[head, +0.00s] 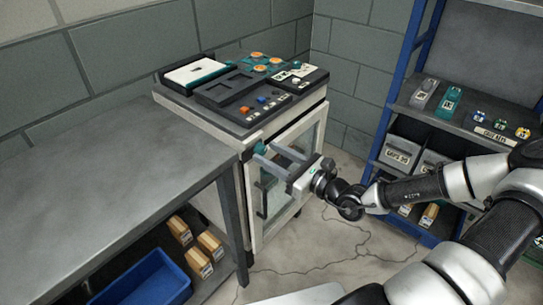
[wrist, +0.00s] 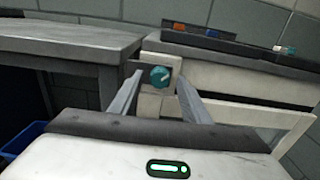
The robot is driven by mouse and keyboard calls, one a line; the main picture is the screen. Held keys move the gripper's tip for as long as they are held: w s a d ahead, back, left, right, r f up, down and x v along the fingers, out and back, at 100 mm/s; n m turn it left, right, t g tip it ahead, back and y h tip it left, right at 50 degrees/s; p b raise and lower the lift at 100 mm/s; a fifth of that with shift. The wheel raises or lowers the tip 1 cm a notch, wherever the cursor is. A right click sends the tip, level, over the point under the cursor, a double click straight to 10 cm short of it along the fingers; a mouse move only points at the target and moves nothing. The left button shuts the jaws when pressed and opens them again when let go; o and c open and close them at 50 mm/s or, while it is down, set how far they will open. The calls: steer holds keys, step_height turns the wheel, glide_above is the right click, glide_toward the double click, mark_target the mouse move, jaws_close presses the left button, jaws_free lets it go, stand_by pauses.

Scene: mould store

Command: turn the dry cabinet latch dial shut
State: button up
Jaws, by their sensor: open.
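The dry cabinet (head: 226,131) is a cream cabinet with a glass door (head: 277,196), standing beside the grey bench. The teal latch dial (wrist: 160,76) is a round knob with a pale pointer mark, on a cream plate at the cabinet's upper front corner. It also shows small in the head view (head: 259,148). My gripper (wrist: 158,84) is open, with its two fingers pointing at the cabinet and the dial between them in the wrist view. I cannot tell whether either finger touches the dial.
A grey bench (head: 115,185) stands left, with a blue bin (head: 145,283) and several wooden blocks below. Black trays with coloured parts (head: 245,95) cover the cabinet top. A blue-framed shelf (head: 455,120) with grey bins stands right. Cracked floor (head: 310,250) lies open before the cabinet.

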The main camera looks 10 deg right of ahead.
steer(key=shift+c, duration=0.4)
steer(key=c, duration=1)
steer(key=shift+o, duration=0.2)
